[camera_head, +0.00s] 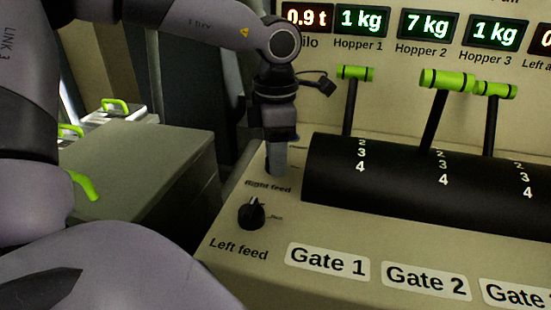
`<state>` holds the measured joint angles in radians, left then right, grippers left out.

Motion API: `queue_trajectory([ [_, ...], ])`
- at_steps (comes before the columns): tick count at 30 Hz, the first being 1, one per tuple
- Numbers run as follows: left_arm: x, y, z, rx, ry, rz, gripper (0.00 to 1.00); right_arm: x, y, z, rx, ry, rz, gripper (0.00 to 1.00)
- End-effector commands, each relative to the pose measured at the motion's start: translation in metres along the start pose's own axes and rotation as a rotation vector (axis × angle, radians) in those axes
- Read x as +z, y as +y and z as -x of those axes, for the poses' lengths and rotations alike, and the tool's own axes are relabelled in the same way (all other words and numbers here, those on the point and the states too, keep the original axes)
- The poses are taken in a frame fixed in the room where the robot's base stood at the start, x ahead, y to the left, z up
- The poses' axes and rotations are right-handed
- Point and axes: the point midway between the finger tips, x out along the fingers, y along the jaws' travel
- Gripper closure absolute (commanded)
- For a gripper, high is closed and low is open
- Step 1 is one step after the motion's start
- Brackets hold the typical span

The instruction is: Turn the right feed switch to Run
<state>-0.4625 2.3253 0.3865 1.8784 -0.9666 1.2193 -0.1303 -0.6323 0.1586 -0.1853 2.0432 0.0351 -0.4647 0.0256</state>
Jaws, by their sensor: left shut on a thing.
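My left gripper (275,168) comes down from above onto the control panel, just above the "Right feed" label (268,187). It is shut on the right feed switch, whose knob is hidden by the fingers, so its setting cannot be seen. The left feed switch (251,214), a black knob with a ridge, stands nearer on the panel above its "Left feed" label (238,250). A small mark to its right is too small to read. My right gripper is not in view.
To the right, several gate levers with green handles (447,79) rise from a black drum (330,185). Displays (361,21) line the wall behind. A grey box (150,165) stands left of the panel, with a gap between. Gate labels (327,262) lie along the front.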

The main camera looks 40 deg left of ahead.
Motion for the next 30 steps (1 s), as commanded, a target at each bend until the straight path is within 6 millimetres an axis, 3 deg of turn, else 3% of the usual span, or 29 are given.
queue_trajectory([
  [13,0.0009,0.0003,0.0010,0.001,-0.005,-0.255,0.89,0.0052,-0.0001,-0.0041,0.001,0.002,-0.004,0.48],
  [30,0.0012,0.0004,0.0016,0.003,-0.005,-0.303,0.89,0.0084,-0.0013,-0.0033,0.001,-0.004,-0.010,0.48],
])
